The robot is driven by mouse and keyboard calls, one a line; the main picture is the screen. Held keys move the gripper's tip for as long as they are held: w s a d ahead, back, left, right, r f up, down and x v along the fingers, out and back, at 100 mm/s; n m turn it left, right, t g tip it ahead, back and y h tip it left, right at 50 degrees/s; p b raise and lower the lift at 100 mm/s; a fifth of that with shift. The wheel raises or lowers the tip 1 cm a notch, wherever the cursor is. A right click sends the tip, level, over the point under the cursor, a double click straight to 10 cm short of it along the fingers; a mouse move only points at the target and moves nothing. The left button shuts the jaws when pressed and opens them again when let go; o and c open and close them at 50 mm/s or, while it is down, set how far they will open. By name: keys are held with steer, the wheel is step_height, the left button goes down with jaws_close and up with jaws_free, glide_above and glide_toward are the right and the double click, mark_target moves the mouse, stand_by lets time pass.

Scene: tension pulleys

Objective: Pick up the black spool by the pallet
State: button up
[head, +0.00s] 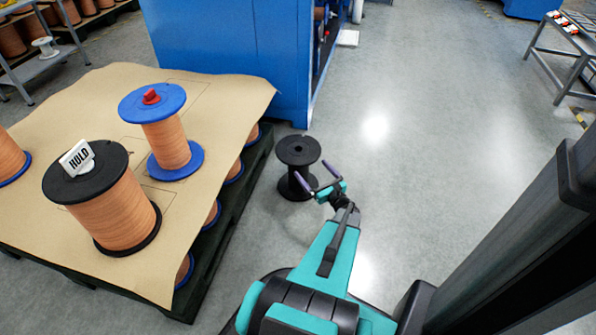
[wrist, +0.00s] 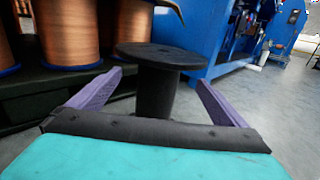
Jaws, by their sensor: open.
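The black spool (head: 298,152) is empty and stands upright on the grey floor, just right of the pallet (head: 232,232). In the wrist view the black spool (wrist: 157,88) is straight ahead, its top flange wide and its core between my two fingers. My gripper (head: 318,181) is open, with purple fingers at the near side of the spool. In the wrist view the open fingers of my gripper (wrist: 158,80) spread on either side of the core, below the top flange. The lower part of the spool is hidden behind my gripper there.
A blue machine (head: 230,55) stands behind. The floor to the right (head: 420,130) is clear.

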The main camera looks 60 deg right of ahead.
mark_target(301, 156)
steer(key=shift+b+x, duration=0.45)
steer(key=shift+x, duration=2.05)
steer(key=shift+b+x, duration=1.1)
steer(key=shift+x, duration=1.45)
steer(key=shift+d, duration=0.1)
steer(key=shift+r, duration=0.15)
steer(key=c, duration=2.1)
steer(key=shift+c, duration=0.2)
steer(key=shift+r, duration=0.1)
